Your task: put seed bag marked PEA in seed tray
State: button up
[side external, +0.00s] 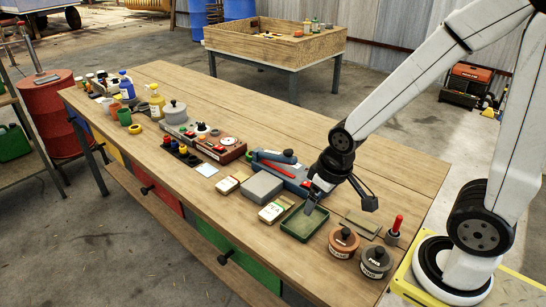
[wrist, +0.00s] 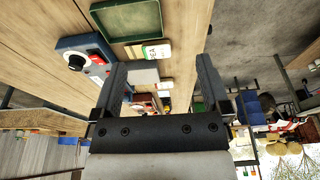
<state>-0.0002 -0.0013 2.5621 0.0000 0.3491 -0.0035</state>
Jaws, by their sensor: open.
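The seed bag marked PEA (side external: 275,210) is a small tan and white packet lying flat on the workbench, just left of the seed tray. The seed tray (side external: 300,231) is shallow, green and rectangular, and what shows of its inside is empty. My gripper (side external: 312,203) is over the tray, apart from the bag. In the wrist view the open, empty fingers (wrist: 160,64) frame the bag (wrist: 158,51), with the tray (wrist: 124,39) at the upper left. I cannot tell its exact height above the tray.
A grey box (side external: 262,187) lies left of the bag, with another packet (side external: 229,184) beyond it. Two lidded jars (side external: 344,241) (side external: 376,262) and a red-handled tool (side external: 395,229) stand right of the tray.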

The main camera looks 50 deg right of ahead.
jog(key=shift+w, duration=0.1)
dwell(0.3)
jog(key=m+g, duration=0.2)
jog(key=m, duration=1.4)
send_near(271, 209)
jog(key=shift+s+a+f, duration=0.2)
jog(key=shift+s+f, duration=0.15)
jog(key=shift+s, duration=0.05)
jog(key=shift+w+d+f+m+g, duration=0.15)
jog(key=shift+w+f+m+g, duration=0.15)
jog(key=shift+w+f+m, duration=0.5)
jog(key=shift+s+r, duration=0.15)
jog(key=shift+r, duration=0.05)
jog(key=shift+f, duration=0.1)
jog(key=shift+f, duration=1.15)
jog(key=shift+f, duration=0.1)
